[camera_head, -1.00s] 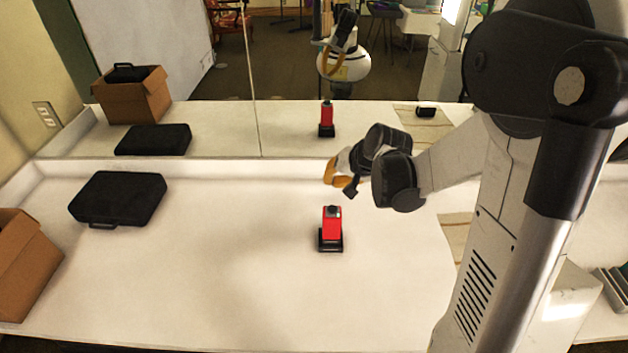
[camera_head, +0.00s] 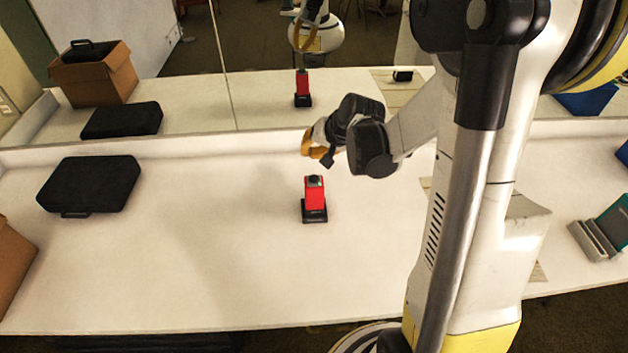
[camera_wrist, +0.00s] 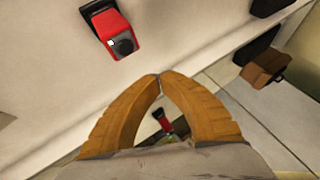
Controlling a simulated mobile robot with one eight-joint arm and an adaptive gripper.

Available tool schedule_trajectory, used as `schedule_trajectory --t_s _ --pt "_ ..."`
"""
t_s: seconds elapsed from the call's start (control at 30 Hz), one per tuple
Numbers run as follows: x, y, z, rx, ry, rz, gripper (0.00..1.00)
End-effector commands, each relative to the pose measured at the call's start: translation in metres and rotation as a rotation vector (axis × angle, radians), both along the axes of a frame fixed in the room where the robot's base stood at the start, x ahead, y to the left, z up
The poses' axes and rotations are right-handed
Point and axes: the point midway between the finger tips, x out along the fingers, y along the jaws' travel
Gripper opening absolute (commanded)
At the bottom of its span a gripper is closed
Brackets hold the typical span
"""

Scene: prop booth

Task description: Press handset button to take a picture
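The red handset (camera_head: 314,190) stands upright in a black base on the white table, with a dark round button on its top. In the wrist view the handset (camera_wrist: 113,27) is at the upper left, its dark button (camera_wrist: 122,46) facing the camera. My gripper (camera_head: 306,149) is behind and above the handset in the head view, apart from it. In the wrist view the two orange fingers of my gripper (camera_wrist: 160,76) meet at their tips with nothing between the tips. The handset's reflection shows through the gap behind the tips.
A mirror (camera_head: 350,80) rises behind the table and reflects the scene. A black case (camera_head: 90,184) lies at the left, and a cardboard box (camera_head: 12,265) is at the left edge. A grey and green item (camera_head: 597,240) stands at the right. The table around the handset is clear.

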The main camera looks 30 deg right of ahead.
Motion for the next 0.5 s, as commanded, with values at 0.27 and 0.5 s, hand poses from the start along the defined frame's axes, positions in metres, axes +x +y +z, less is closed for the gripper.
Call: schedule_trajectory --t_s 0.27,0.5 --pt "0.000 0.000 -0.046 0.000 0.000 0.000 0.00" --pt "0.000 0.000 -0.061 0.000 0.000 0.000 0.00"
